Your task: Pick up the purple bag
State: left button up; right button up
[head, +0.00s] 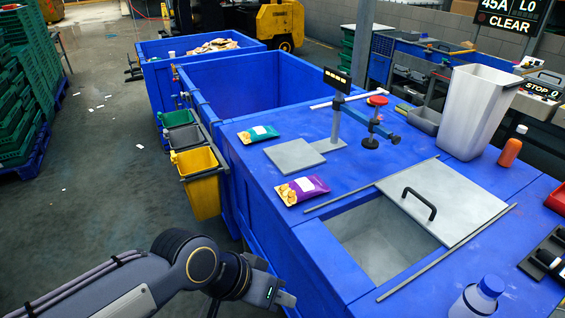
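The purple bag (303,190) lies flat on the blue worktop (355,158), near its left edge and just in front of a grey scale plate. It has a white label and a picture of food on it. My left gripper (286,299) is low at the bottom of the view, beside the blue front side of the worktop. It is apart from the bag, in front of it. Its fingers are small and partly hidden, so I cannot tell whether they are open. My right gripper is not in view.
A teal bag (258,134) lies behind the grey scale plate (294,156). Right of the purple bag are a square opening (381,241) and a handled lid (441,203). A white bin (479,112), an orange bottle (512,147) and a blue-capped bottle (478,297) stand farther right. Small bins (199,180) hang left.

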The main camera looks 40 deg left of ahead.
aim_at(302, 189)
jog(key=k+j, duration=0.1)
jog(key=j, duration=0.35)
jog(key=k+j, duration=0.15)
jog(key=j, duration=0.25)
jog(key=k+j, duration=0.1)
jog(key=j, duration=0.35)
jog(key=i+j, duration=0.15)
jog(key=j, duration=0.25)
jog(key=i+j, duration=0.15)
jog(key=j, duration=0.25)
jog(key=i+j+u, duration=0.1)
jog(key=j, duration=0.25)
jog(key=i+j, duration=0.25)
jog(key=j, duration=0.15)
jog(key=i, duration=0.45)
jog(key=j+u, duration=0.05)
